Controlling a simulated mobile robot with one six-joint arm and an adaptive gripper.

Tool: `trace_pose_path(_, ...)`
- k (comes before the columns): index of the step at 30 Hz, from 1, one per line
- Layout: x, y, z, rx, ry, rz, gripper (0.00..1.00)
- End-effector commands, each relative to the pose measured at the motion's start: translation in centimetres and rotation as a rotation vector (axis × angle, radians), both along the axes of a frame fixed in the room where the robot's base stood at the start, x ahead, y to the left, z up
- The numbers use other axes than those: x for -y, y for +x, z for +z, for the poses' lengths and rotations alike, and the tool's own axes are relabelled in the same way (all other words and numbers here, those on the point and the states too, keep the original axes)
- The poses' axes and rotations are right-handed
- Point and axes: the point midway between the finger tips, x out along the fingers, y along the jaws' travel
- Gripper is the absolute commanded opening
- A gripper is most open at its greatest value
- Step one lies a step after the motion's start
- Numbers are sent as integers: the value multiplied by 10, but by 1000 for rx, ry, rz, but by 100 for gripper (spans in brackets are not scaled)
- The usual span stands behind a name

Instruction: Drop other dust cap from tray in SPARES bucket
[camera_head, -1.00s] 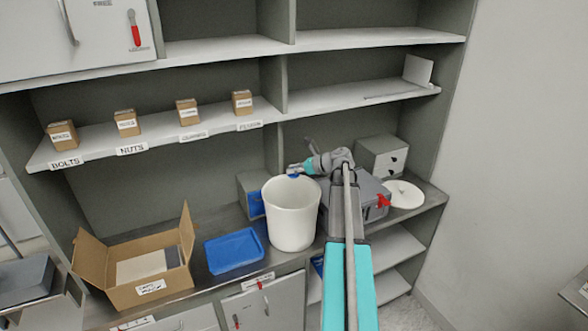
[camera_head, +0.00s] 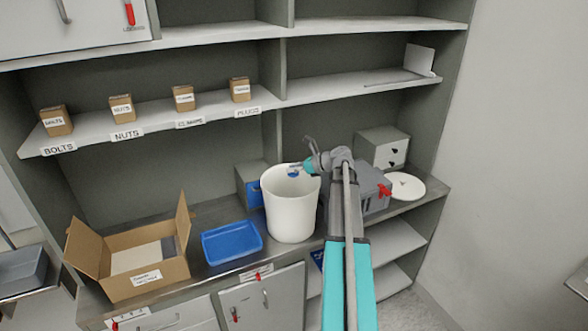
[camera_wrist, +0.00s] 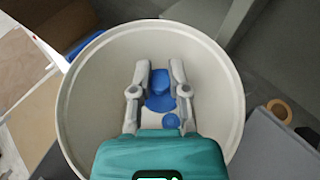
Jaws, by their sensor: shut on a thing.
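My gripper (camera_head: 301,168) is over the mouth of the white bucket (camera_head: 292,213), near its back rim. It is shut on a small blue dust cap (camera_head: 293,173). In the wrist view the held cap (camera_wrist: 159,81) sits between the two grey fingers, inside the outline of the bucket's rim (camera_wrist: 68,112). More blue shows below it (camera_wrist: 171,121); I cannot tell whether this is part of the held cap or another piece in the bucket. The blue tray (camera_head: 232,243) left of the bucket looks empty. No SPARES label is readable on the bucket.
An open cardboard box (camera_head: 140,262) stands left of the tray. A grey case (camera_head: 372,188) with a red part and a white disc (camera_head: 405,186) are on the right. A grey bin with a blue front (camera_head: 252,185) is behind the bucket. Small labelled boxes line the shelf above.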

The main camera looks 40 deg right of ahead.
Motion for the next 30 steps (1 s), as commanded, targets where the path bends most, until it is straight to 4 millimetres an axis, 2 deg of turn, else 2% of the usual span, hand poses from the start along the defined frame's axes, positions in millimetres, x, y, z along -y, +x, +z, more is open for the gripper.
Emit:
trace_pose_path(1, 0, 0, -7, 0, 0, 0, 4)
trace_pose_path(6, 0, 0, -14, 0, 0, -1, 4)
trace_pose_path(20, 1, -1, -15, 0, 0, -1, 4)
trace_pose_path(21, 1, -1, -15, 0, 0, -1, 29)
trace_pose_path(24, 1, -1, -15, 0, 0, -2, 48)
trace_pose_path(27, 1, -1, -15, 0, 0, -2, 62)
trace_pose_path(30, 2, -1, -15, 0, 0, -2, 62)
